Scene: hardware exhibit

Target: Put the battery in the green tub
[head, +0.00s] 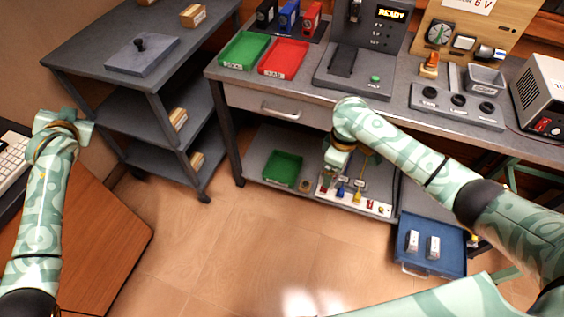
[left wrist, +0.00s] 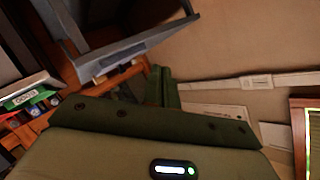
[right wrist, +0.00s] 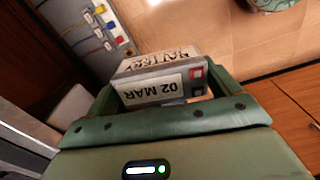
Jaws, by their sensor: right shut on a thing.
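My right gripper (head: 337,160) reaches down in front of the bench's lower shelf. In the right wrist view it is shut on a grey battery (right wrist: 160,85) with a white "02 MAR" label. The battery is not clear in the head view. One green tub (head: 282,168) stands on the lower shelf, left of the right gripper. Another shallow green tub (head: 244,50), with a label on its front, is on the bench top at left. My left gripper (head: 62,122) is at the far left; its fingers (left wrist: 161,85) look together and empty.
A red tub (head: 284,58) sits beside the upper green tub. A panel with coloured parts (head: 355,197) is near the right gripper. A blue tray (head: 430,262) holds two pale blocks. A grey shelf cart (head: 110,75) stands left of the bench. The middle floor is clear.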

